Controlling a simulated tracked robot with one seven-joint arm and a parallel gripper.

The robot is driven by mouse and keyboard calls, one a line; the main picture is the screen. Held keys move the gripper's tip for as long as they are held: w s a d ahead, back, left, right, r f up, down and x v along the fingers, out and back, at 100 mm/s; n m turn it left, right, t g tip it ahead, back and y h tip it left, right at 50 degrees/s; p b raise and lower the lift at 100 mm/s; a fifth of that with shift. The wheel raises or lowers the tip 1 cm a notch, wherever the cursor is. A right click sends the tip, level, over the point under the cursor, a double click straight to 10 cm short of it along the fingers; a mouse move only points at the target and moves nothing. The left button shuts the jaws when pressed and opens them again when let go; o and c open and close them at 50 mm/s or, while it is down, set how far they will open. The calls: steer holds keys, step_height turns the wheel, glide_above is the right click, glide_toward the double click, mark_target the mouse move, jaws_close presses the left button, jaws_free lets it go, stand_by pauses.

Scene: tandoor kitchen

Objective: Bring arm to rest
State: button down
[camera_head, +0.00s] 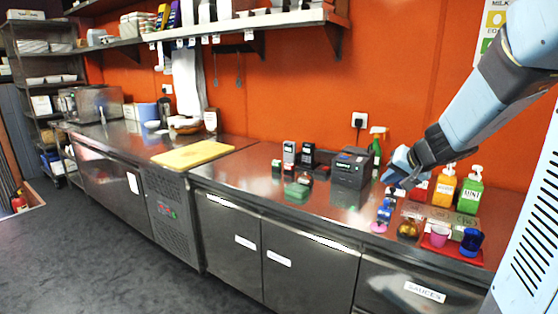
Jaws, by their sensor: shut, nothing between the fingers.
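My arm, light blue with dark joints, reaches in from the upper right of the head view. My gripper (390,179) points down and left above the right part of the steel counter (232,178). It is shut, with nothing seen held in it. A small blue object (385,210) and a pink piece (378,227) stand just below the gripper. I cannot tell the exact gap between them and the fingers.
A black printer-like box (350,168) stands left of the gripper. Yellow (444,188) and green (470,192) pump bottles stand to its right. A red tray (450,248) holds cups near the front edge. A yellow board (193,153) lies further left. Shelves hang above.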

steer(key=s+a+r+n+g, duration=0.1)
steer(key=s+a+r+n, duration=0.1)
steer(key=s+a, duration=0.3)
steer(key=s+a+r+n+g, duration=0.1)
steer(key=s+a+r, duration=0.15)
steer(key=s, duration=0.55)
steer(key=s+n+g+h, duration=0.1)
steer(key=s+h, duration=0.2)
steer(key=s, duration=1)
steer(key=shift+s+r, duration=0.2)
steer(key=shift+r, duration=0.05)
steer(key=shift+d, duration=0.1)
